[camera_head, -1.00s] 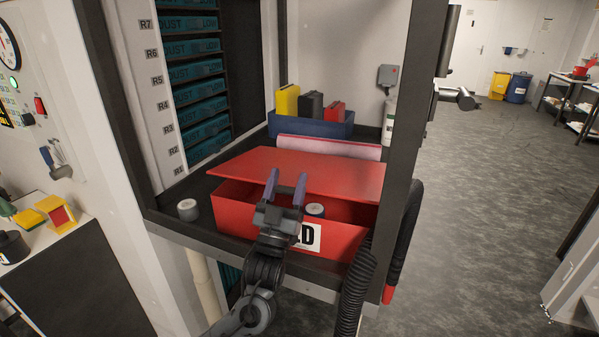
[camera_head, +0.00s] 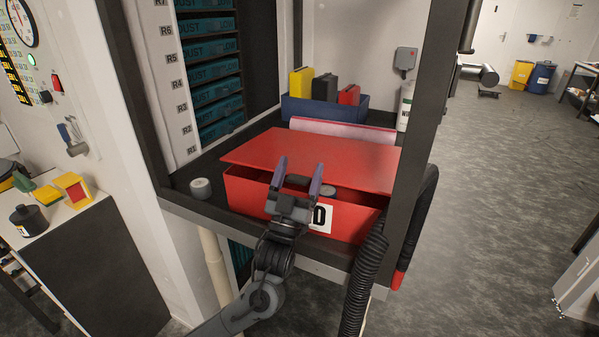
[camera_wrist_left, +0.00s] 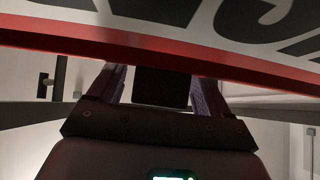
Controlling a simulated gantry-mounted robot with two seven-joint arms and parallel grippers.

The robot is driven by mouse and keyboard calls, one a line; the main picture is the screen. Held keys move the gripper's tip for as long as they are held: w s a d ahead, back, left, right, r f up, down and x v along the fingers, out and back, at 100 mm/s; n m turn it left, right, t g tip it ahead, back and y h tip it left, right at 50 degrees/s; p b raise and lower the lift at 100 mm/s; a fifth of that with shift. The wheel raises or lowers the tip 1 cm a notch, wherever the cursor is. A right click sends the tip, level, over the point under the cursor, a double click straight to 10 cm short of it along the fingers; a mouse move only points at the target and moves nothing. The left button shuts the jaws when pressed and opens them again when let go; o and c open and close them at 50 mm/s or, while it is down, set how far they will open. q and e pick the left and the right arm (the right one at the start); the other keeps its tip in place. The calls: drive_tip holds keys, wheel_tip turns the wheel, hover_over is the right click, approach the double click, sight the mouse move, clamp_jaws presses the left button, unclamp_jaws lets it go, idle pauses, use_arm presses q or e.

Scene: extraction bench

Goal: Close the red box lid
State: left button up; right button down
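The red box (camera_head: 250,195) stands on the dark bench, its white label with black lettering facing front. Its red lid (camera_head: 315,152) slopes over it with the front edge above the rim, leaving a gap. A round grey-topped item (camera_head: 328,191) shows in the gap. My left gripper (camera_head: 299,171) is at the box's front, fingers pointing up and apart near the lid's front edge. A dark block shows between the fingers; I cannot tell whether it touches them. In the left wrist view the fingers (camera_wrist_left: 157,86) are also apart, below a red edge and black-lettered white surface. My right gripper is not in view.
A blue bin (camera_head: 325,107) with yellow, black and red items stands behind the lid. A grey-white can (camera_head: 200,188) is left of the box. A dark post (camera_head: 428,110) and black ribbed hose (camera_head: 365,275) stand at the right. Shelves (camera_head: 208,80) rise at the back left.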

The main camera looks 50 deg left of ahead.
use_arm(q)
drive_tip(key=shift+r, duration=0.2)
wheel_tip(320, 180, up, 4)
drive_tip(key=shift+r+p, duration=0.25)
drive_tip(key=shift+p, duration=0.55)
drive_tip(key=w+d+r+p, duration=0.1)
drive_tip(key=d+r, duration=0.5)
drive_tip(key=d, duration=0.5)
drive_tip(key=shift+w+d+p, duration=0.25)
drive_tip(key=shift+d+p, duration=0.05)
drive_tip(key=shift+p, duration=0.1)
drive_tip(key=shift+r, duration=0.1)
drive_tip(key=shift+c, duration=0.2)
